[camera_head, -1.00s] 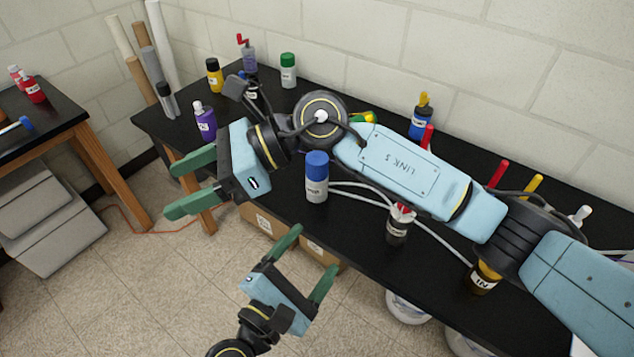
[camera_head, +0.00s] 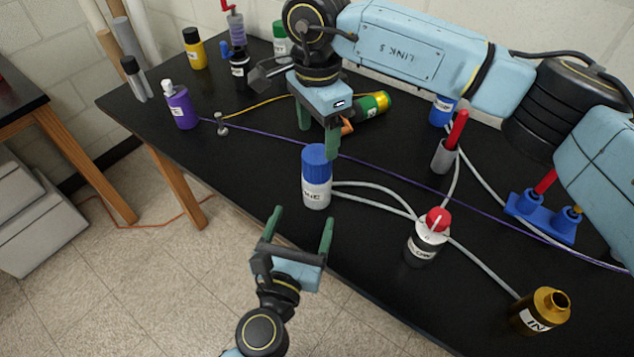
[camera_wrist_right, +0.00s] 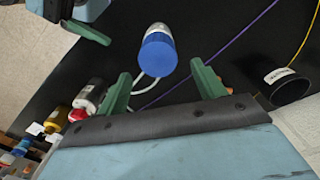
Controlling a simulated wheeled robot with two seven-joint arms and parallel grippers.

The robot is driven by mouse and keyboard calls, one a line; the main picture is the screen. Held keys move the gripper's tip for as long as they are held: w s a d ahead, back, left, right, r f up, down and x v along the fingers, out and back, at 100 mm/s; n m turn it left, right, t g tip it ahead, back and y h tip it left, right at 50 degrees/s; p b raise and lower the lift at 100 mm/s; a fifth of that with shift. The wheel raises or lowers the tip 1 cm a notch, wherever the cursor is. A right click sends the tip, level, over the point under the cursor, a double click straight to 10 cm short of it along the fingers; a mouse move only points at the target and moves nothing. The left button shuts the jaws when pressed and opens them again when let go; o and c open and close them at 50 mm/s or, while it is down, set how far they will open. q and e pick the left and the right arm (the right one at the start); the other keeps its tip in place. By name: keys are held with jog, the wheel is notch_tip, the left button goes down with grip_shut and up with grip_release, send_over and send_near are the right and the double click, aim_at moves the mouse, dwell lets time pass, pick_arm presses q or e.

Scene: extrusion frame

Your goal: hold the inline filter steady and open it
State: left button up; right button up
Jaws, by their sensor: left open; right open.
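The inline filter appears to be the white labelled cylinder with a blue cap (camera_head: 317,180), upright near the table's front edge, with pale tubes running off to its right. It also shows in the right wrist view, blue cap towards the camera (camera_wrist_right: 158,52). My right gripper (camera_head: 318,128) is open, above and just behind the cap, fingers pointing down; in its wrist view the cap lies ahead, between the finger lines and beyond the tips. My left gripper (camera_head: 301,221) is open and empty, in front of and below the filter, fingers pointing towards it. Neither gripper visibly touches the filter.
A dark bottle with a red top (camera_head: 428,240) and an amber bottle (camera_head: 540,311) stand to the right. A green-yellow cylinder (camera_head: 371,104) lies behind my right gripper. A purple bottle (camera_head: 180,107) stands left. A purple cord (camera_head: 400,174) crosses the black table (camera_head: 250,165).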

aim_at(314, 188)
pick_arm(q)
jog(key=x, duration=1.1)
jog(key=shift+w+d+r, duration=0.1)
jog(key=shift+w+d, duration=0.05)
pick_arm(e)
jog(key=shift+s, duration=0.15)
jog(key=shift+r, duration=0.1)
pick_arm(q)
jog(key=shift+c, duration=0.5)
